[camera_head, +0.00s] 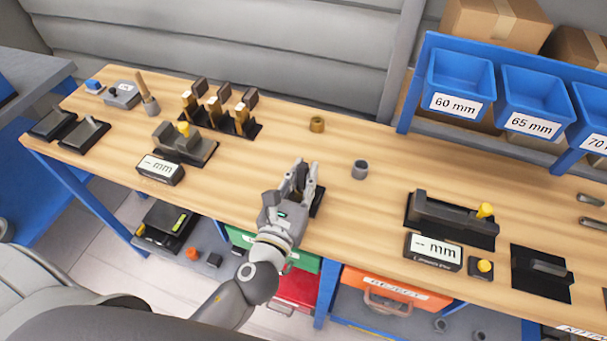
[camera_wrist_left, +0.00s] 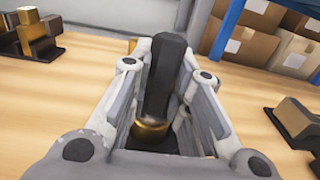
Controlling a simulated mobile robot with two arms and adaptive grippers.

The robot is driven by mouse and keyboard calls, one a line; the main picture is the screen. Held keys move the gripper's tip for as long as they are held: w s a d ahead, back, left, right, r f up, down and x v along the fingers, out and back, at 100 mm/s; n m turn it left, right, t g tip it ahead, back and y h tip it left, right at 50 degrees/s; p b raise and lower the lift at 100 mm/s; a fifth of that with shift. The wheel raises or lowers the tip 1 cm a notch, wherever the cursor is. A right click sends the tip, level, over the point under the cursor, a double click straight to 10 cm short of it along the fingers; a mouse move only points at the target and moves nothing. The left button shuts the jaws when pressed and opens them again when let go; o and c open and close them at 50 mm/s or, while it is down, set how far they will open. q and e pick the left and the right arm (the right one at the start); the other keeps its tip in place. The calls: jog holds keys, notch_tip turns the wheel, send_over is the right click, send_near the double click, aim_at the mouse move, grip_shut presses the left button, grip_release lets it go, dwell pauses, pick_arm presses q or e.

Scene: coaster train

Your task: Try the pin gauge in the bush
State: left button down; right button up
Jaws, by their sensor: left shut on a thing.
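My left gripper (camera_head: 300,183) is over the front middle of the bench, with its fingers closed around what looks like the pin gauge. In the left wrist view the pin gauge (camera_wrist_left: 168,75) is a dark faceted bar with a brass collar, between the fingers (camera_wrist_left: 165,115). Its lower end is hidden. A dark block or pad (camera_head: 317,203) shows beside and under the gripper; I cannot tell whether the gauge touches it. A grey bush (camera_head: 360,169) stands upright on the bench, right of the gripper and apart from it. A brass ring (camera_head: 317,125) stands farther back. My right gripper is not in view.
A rack (camera_head: 245,131) with brass posts and dark tops stands at the back left. Gauging fixtures with displays stand at left (camera_head: 161,169) and right (camera_head: 433,252). Blue bins (camera_head: 461,80) hang at the back right. The bench around the grey bush is clear.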

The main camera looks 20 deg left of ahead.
pick_arm(q)
jog(key=c, duration=1.3)
grip_release()
jog(key=s, duration=1.2)
jog(key=shift+a, duration=0.2)
